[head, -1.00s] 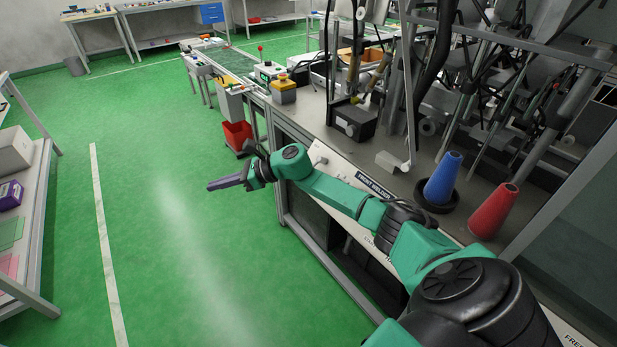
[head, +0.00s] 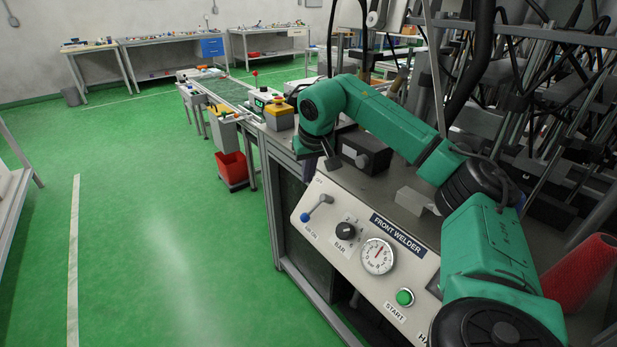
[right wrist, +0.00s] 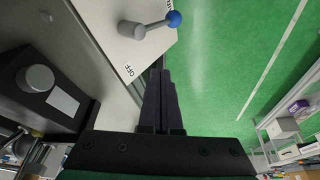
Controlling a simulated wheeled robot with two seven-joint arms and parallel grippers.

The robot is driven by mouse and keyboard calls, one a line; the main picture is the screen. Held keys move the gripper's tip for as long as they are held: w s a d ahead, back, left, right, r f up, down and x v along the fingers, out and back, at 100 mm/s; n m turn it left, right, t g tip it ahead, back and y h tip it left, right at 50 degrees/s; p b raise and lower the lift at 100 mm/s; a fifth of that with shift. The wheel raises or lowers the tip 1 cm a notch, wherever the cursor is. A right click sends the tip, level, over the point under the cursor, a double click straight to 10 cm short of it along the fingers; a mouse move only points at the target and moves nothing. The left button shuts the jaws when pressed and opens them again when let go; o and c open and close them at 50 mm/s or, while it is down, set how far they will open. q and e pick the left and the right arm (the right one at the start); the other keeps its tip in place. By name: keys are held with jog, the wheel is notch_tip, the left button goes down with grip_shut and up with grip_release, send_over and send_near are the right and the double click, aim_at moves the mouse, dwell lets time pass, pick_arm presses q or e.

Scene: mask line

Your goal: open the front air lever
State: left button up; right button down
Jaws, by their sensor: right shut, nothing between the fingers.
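The front air lever (head: 318,209) is a small grey handle with a blue ball end, on the left of the slanted white panel (head: 345,262) marked FRONT WELDER. Its ball points down and left in the head view. The lever also shows at the top of the right wrist view (right wrist: 152,25), near a label reading OFF. My right gripper (head: 332,163) points down just above the panel's far left corner. In the right wrist view its dark fingers (right wrist: 160,75) are together, empty and apart from the lever. My left gripper is not in view.
The panel also has a black knob (head: 346,231), a dial gauge (head: 377,256) and a green START button (head: 404,297). A black box with a knob (head: 365,155) stands behind the panel. A red cone (head: 585,270) is at the right. Green floor at the left is clear.

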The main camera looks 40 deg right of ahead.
jog(key=x, duration=0.4)
jog(key=shift+d+f, duration=0.1)
jog(key=shift+f, duration=0.1)
jog(key=x, duration=0.4)
jog(key=shift+w+d+f, duration=0.1)
jog(key=shift+d+f, duration=0.05)
jog(key=s, duration=0.1)
jog(key=s+a, duration=0.1)
jog(key=s, duration=0.1)
jog(key=shift+s+a+r, duration=0.3)
jog(key=shift+s, duration=0.2)
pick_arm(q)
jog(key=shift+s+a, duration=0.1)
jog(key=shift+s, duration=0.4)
pick_arm(e)
jog(key=shift+f, duration=0.1)
